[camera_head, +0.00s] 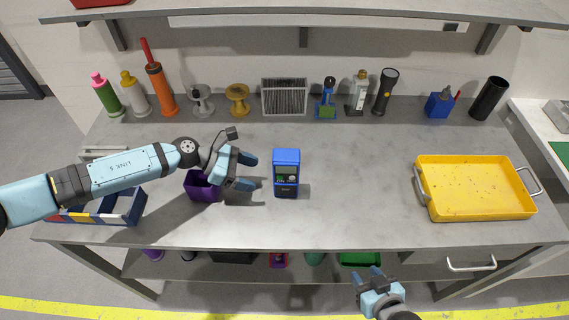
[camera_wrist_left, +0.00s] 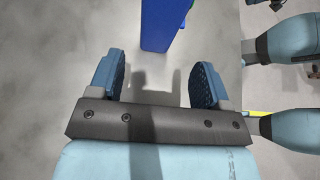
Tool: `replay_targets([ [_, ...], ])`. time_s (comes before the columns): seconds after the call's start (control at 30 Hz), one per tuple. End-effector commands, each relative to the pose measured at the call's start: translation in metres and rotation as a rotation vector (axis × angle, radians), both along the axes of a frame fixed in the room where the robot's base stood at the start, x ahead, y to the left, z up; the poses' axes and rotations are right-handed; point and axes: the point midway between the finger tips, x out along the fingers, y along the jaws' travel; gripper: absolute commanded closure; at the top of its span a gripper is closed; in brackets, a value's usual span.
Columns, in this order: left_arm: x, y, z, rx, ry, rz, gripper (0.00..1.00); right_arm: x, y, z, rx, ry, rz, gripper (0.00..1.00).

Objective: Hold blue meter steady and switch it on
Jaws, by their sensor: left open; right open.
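The blue meter (camera_head: 286,172) stands upright near the middle of the grey table, with a dark front face and a small display. My left gripper (camera_head: 248,171) is open and empty, just left of the meter and apart from it, with its fingers pointing towards it. In the left wrist view, the lower part of the blue meter (camera_wrist_left: 163,25) shows at the top, beyond the open fingertips of my left gripper (camera_wrist_left: 158,75). My right gripper (camera_head: 368,275) is open and empty, in front of the table's front edge. The meter's switch is too small to make out.
A purple bin (camera_head: 201,187) stands under my left wrist, and a blue divided box (camera_head: 120,208) at the left. A yellow tray (camera_head: 478,209) lies at the right. Bottles, spools, a grey vent box (camera_head: 284,97) and tools line the back.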

Motion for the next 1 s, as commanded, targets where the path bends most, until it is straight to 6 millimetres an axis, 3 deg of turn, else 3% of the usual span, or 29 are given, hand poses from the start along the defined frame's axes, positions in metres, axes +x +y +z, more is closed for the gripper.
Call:
replay_targets([
  [0.6, 0.0, -0.071, -0.04, -0.003, 0.0, -0.001, 0.29, 0.003, 0.002, -0.013, 0.002, -0.008, 0.002, 0.57],
  [1.0, -0.001, -0.086, -0.049, 0.0, 0.003, 0.001, 0.29, 0.002, 0.0, -0.021, 0.0, -0.003, 0.0, 0.57],
])
